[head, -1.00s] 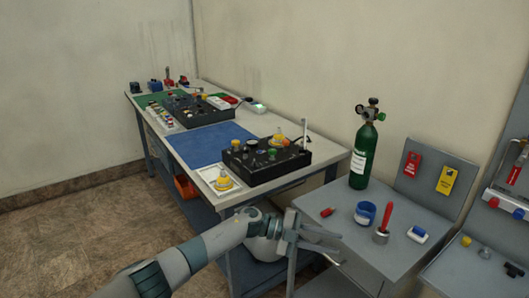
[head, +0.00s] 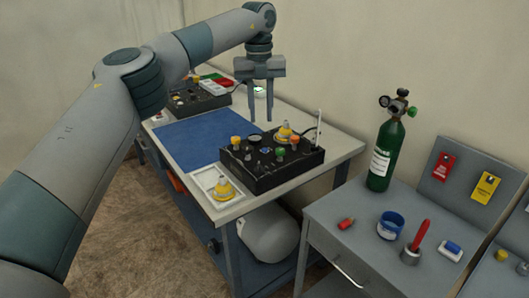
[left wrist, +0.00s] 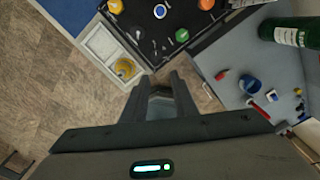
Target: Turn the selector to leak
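The near black trainer box (head: 262,183) sits on the bench's front end and carries several knobs and small fittings. An orange knob (head: 236,141), a blue-faced round part (head: 265,150) and a green knob (head: 280,153) show on its top. I cannot tell which fitting is the selector, and no "leak" label is readable. My left gripper (head: 260,117) hangs with its fingers down and apart, empty, over the back of the box in the head view. The box also shows in the left wrist view (left wrist: 148,30), ahead of the open fingers. My right gripper is out of view.
A white tray (head: 206,179) with a yellow fitting lies left of the box. A blue mat (head: 185,140) and a second black box (head: 192,101) are farther back. A green cylinder (head: 385,155) stands right, near a blue ring (head: 390,226) and red-handled tool (head: 420,235).

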